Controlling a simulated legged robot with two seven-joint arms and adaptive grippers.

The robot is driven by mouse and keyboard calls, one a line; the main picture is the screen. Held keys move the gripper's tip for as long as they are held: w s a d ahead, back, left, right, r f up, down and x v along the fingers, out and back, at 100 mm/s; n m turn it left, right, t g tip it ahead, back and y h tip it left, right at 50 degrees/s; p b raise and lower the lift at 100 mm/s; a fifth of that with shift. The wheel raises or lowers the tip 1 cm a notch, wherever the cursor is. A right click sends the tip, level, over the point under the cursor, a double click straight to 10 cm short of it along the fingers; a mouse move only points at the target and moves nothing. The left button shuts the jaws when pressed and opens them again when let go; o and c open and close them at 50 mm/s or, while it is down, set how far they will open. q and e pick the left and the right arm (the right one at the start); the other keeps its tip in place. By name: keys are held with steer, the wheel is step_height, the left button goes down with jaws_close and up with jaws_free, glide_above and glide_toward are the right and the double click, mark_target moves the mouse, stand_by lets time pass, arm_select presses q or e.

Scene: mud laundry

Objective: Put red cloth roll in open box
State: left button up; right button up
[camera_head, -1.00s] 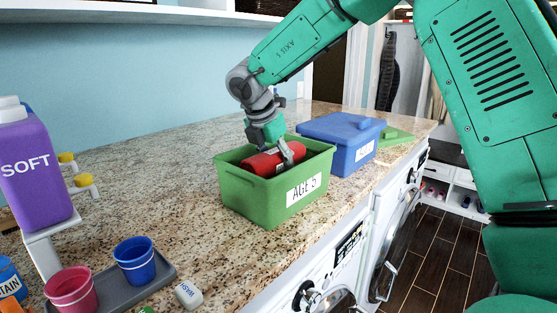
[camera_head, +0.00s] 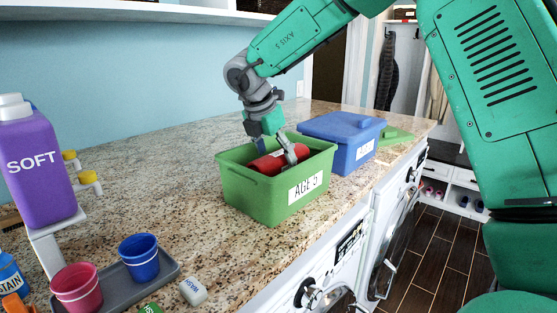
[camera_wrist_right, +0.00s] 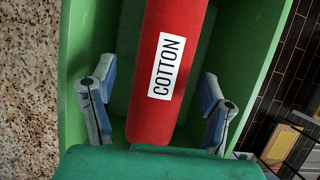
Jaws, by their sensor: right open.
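The red cloth roll (camera_head: 268,163) lies inside the open green box (camera_head: 258,200) labelled "AGE 5". The right wrist view shows the roll (camera_wrist_right: 166,75) with a white "COTTON" label, between the walls of the green box (camera_wrist_right: 78,50). My right gripper (camera_head: 272,147) is just above the roll. In the right wrist view its two fingers (camera_wrist_right: 158,102) are spread apart, one on each side of the roll, with gaps between finger and cloth. My left gripper is not in view.
A lidded blue box (camera_head: 338,148) stands right behind the green box. A purple SOFT bottle (camera_head: 38,170) stands on a white stand at left. A grey tray (camera_head: 118,285) holds a pink cup (camera_head: 77,290) and a blue cup (camera_head: 140,260). Granite counter (camera_head: 170,190) is clear between.

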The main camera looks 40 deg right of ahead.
steer(key=v, duration=0.2)
steer(key=d+v, duration=0.1)
steer(key=v, duration=0.5)
steer(key=shift+s+d+r, duration=0.15)
steer(key=shift+d+r, duration=0.1)
steer(key=shift+r, duration=0.25)
steer(key=shift+a+r, duration=0.35)
steer(key=shift+r, duration=0.1)
steer(key=shift+a+r, duration=0.2)
steer(key=shift+a, duration=0.5)
